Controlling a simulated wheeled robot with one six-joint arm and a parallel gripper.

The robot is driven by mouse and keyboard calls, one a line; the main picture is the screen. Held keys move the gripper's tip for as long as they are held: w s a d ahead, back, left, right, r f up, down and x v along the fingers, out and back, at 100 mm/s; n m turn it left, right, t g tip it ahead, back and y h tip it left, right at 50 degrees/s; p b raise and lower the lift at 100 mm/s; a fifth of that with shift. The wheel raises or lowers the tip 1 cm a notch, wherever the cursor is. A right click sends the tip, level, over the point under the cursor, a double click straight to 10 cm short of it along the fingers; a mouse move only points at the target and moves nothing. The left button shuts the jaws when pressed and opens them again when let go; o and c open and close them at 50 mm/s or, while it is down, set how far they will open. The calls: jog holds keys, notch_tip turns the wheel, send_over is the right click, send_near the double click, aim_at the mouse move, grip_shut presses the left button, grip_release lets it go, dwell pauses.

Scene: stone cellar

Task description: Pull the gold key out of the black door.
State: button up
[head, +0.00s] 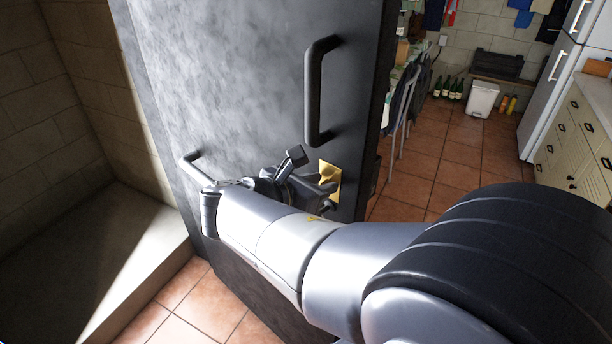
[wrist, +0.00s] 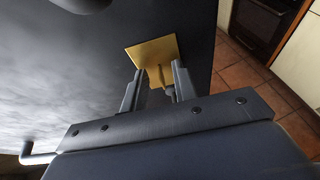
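The black door (head: 230,75) stands ajar, with a gold plate (head: 334,168) near its edge. The plate also shows in the wrist view (wrist: 147,50). The gold key (wrist: 161,74) sticks out from the plate in the wrist view; its near end is partly hidden. My gripper (wrist: 157,84) is at the plate, with its two fingers apart on either side of the key. I see a gap between the fingers and no clear contact with the key. In the head view my gripper (head: 322,188) covers part of the plate, and the key is hard to make out.
A black vertical handle (head: 315,90) is above the plate, and a pale bar handle (head: 195,168) is at the door's left. A stone wall and ledge (head: 130,250) stand left. Beyond the door are a tiled floor (head: 430,150), chairs, bottles, a white bin (head: 482,99) and drawers (head: 575,140).

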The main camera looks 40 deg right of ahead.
jog(key=shift+c, duration=0.5)
grip_shut()
jog(key=shift+a, duration=0.15)
jog(key=shift+s+a+p, duration=0.15)
jog(key=shift+a+p, duration=0.35)
jog(key=shift+a, duration=0.75)
jog(key=shift+s+a, duration=0.1)
jog(key=shift+a, duration=0.25)
jog(key=s+a+p, duration=0.1)
jog(key=a, duration=0.5)
jog(key=shift+a+p, duration=0.4)
jog(key=shift+w, duration=0.1)
dwell(0.3)
